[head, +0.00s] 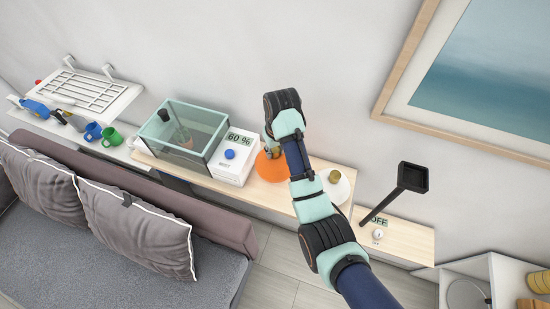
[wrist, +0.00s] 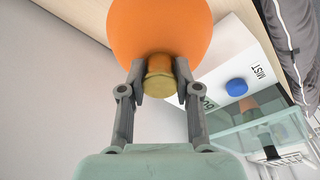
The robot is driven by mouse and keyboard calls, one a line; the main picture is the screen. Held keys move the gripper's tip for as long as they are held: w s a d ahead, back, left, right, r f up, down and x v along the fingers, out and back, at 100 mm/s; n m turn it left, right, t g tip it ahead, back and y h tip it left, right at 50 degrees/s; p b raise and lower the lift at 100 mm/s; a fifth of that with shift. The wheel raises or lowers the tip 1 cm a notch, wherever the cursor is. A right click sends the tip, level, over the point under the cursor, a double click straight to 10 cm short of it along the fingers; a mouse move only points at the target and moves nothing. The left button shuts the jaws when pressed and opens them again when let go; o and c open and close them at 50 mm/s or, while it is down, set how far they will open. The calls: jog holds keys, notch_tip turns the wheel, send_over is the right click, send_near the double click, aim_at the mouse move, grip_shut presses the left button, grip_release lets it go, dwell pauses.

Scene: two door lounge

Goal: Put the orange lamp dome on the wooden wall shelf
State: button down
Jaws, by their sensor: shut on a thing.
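The orange lamp dome (head: 270,168) is over the light wooden wall shelf (head: 275,197) in the head view, just right of a white box. In the wrist view the orange dome (wrist: 160,28) fills the top middle, with a brass knob (wrist: 159,84) facing my gripper (wrist: 160,88). My fingers are shut on that knob, one on each side. In the head view my gripper (head: 272,148) is partly hidden behind my own arm. I cannot tell whether the dome touches the shelf. A white dome with a brass knob (head: 335,183) stands to the right.
A glass tank (head: 183,135) and the white box (head: 232,158) with a blue knob stand left of the dome. A black lamp-like piece (head: 410,180) rises at the right near an OFF display. A sofa (head: 110,220) stands in front; a framed picture (head: 480,80) hangs at right.

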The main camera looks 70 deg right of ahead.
jog(key=shift+f, duration=1.85)
jog(key=shift+f, duration=0.2)
jog(key=c, duration=0.8)
grip_release()
jog(key=r, duration=0.7)
jog(key=shift+s+a+r+p, duration=0.3)
jog(key=shift+s+a+r, duration=0.05)
jog(key=shift+r, duration=0.05)
